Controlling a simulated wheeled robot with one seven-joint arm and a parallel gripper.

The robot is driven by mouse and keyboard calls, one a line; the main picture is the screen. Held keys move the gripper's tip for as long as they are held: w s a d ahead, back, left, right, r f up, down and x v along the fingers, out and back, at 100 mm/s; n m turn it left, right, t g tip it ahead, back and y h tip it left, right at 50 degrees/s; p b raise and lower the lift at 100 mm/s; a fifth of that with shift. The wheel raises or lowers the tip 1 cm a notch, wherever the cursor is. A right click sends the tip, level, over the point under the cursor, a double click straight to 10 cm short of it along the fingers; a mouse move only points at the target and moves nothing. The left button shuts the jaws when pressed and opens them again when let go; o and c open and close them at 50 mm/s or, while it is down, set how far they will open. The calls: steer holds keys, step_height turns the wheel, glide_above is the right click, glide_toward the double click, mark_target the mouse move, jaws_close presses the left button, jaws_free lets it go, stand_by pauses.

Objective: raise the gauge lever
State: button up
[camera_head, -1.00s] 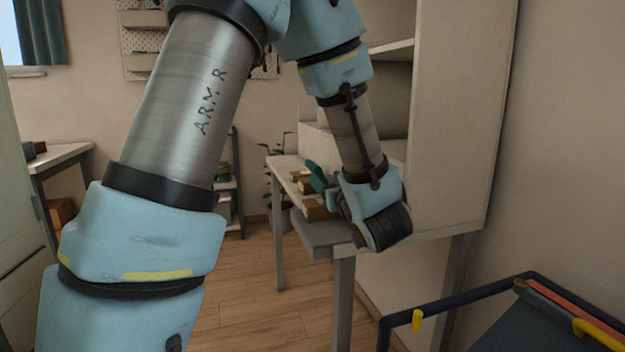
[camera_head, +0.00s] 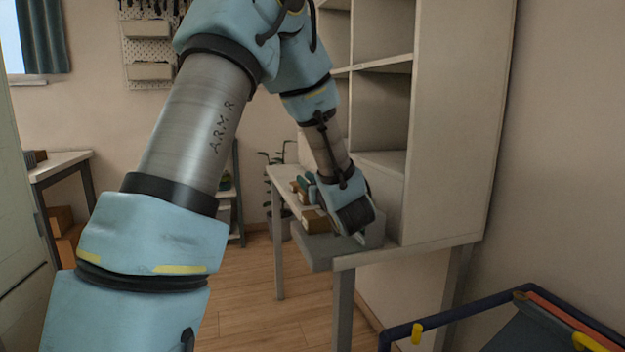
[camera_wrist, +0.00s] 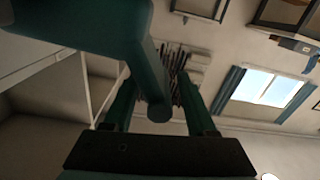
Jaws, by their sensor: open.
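My gripper (camera_wrist: 157,78) is open; in the wrist view its two dark teal fingers stand apart. A thick dark teal bar (camera_wrist: 150,78) with a rounded end comes in from the upper left and hangs between or in front of the fingers. I cannot tell whether it is the gauge lever or whether a finger touches it. In the head view my gripper (camera_head: 308,184) is mostly hidden behind my wrist, low over the work table (camera_head: 375,257). A bit of teal shows there. No gauge can be clearly made out.
Brown blocks (camera_head: 316,221) and a grey box (camera_head: 318,252) sit on the table beside my wrist. A tall pale shelf unit (camera_head: 455,130) stands close on the right. A blue-railed cart (camera_head: 455,312) is at lower right. Open wooden floor (camera_head: 250,300) lies left of the table.

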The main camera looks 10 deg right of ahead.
steer(key=shift+c, duration=0.2)
jaws_close()
steer(key=shift+a+f, duration=0.1)
stand_by(1.0)
